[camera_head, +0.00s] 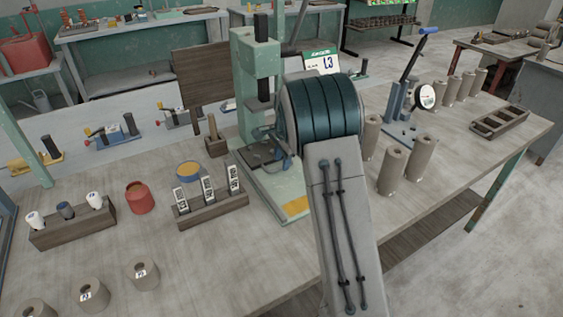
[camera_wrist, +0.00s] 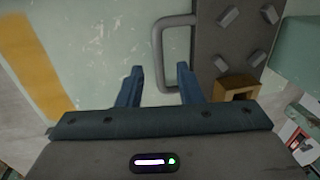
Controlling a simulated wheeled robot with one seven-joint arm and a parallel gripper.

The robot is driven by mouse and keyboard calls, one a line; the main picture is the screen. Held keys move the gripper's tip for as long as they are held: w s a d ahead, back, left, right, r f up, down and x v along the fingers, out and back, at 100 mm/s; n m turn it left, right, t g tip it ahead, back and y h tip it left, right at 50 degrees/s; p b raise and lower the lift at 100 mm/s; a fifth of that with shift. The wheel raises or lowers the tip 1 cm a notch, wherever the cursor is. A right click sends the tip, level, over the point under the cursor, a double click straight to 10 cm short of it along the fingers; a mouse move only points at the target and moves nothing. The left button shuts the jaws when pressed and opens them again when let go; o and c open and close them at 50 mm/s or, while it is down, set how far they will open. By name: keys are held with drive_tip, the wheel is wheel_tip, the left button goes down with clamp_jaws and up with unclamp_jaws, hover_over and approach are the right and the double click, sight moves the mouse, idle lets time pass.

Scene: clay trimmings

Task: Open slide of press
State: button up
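The pale green press (camera_head: 256,58) stands on the table, with its pale green base (camera_head: 268,198) below. A dark plate, seemingly its slide (camera_head: 256,157), lies on the base; in the wrist view the dark plate (camera_wrist: 225,45) carries several bolts. A grey U-shaped handle (camera_wrist: 162,50) sticks out from its left side. My gripper (camera_wrist: 160,68) has two blue fingers, spread apart. The handle's outer bar appears between them in the picture; I cannot tell contact or depth. In the head view my arm largely hides the gripper.
An ochre block (camera_wrist: 237,86) sits right of the fingers. Left of the press stand a wooden rack of labelled tags (camera_head: 212,208) and a red pot (camera_head: 139,197). Right of it are clay cylinders (camera_head: 392,170), a blue lever device (camera_head: 402,105) and a wooden tray (camera_head: 499,121).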

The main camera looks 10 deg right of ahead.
drive_tip(key=shift+w+f, duration=0.15)
drive_tip(key=shift+f, duration=0.75)
clamp_jaws()
